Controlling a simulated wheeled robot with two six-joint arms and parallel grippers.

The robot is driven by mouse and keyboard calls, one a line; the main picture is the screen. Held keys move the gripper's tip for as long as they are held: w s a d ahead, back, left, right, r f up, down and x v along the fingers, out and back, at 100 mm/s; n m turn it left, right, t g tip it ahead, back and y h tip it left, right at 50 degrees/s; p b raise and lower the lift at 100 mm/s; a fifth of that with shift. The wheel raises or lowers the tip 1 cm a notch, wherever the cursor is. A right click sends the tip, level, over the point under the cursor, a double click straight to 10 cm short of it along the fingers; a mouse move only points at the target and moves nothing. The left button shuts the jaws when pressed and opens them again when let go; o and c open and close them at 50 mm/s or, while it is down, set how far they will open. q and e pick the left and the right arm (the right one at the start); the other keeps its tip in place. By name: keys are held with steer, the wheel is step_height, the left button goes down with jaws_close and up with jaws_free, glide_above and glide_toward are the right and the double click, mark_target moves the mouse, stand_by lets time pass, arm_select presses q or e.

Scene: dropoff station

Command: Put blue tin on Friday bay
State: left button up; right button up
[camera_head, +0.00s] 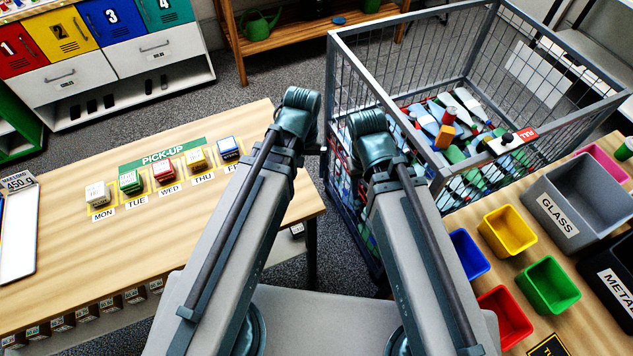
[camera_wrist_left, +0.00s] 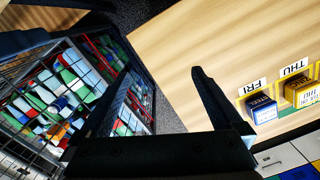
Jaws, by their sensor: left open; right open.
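The blue tin (camera_head: 229,148) stands at the right end of the row on the wooden table, in the Friday bay behind the partly hidden FRI label (camera_head: 230,168). In the left wrist view the blue tin (camera_wrist_left: 262,108) sits inside the yellow-marked bay beside the FRI label (camera_wrist_left: 255,87). My left gripper (camera_wrist_left: 155,88) is open and empty in the left wrist view, its fingers apart, with the tin to the right of them. The left arm's upper part hides its gripper in the head view. My right arm shows there, but its gripper does not.
White (camera_head: 97,194), green (camera_head: 130,181), red (camera_head: 163,173) and yellow (camera_head: 196,160) tins stand left of the blue one. A wire cage (camera_head: 340,105) of mixed containers stands beyond the arms. Colored bins, including a yellow bin (camera_head: 508,231), are at right. The table's front is clear.

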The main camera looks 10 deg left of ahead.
arm_select(q)
steer(key=s+d+m, duration=0.2)
steer(key=s+d+m+y, duration=0.1)
steer(key=s+d+m, duration=0.1)
steer(key=m, duration=0.1)
stand_by(1.2)
